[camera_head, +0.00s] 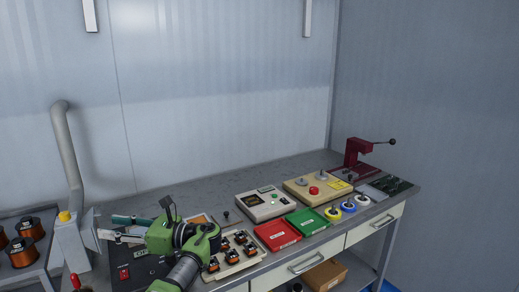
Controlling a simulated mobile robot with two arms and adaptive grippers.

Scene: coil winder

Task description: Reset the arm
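My green and grey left arm (184,272) rises from the bottom edge over the left part of the workbench (240,190), folded at its joints. The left gripper's fingers cannot be made out clearly, and I cannot tell whether they hold anything. The arm hides part of a dark machine with a red switch (124,272) and the left end of a pale rack (235,257) of small copper coils. My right gripper is not in view. A dark red press (357,153) with a black-knobbed lever stands at the bench's far right.
A beige tester (264,204), a control box with a red button (314,190), red (277,235) and green (307,221) trays and tape rolls (347,207) fill the bench. A grey duct (68,150) and copper spools (22,252) stand left. The back strip is clear.

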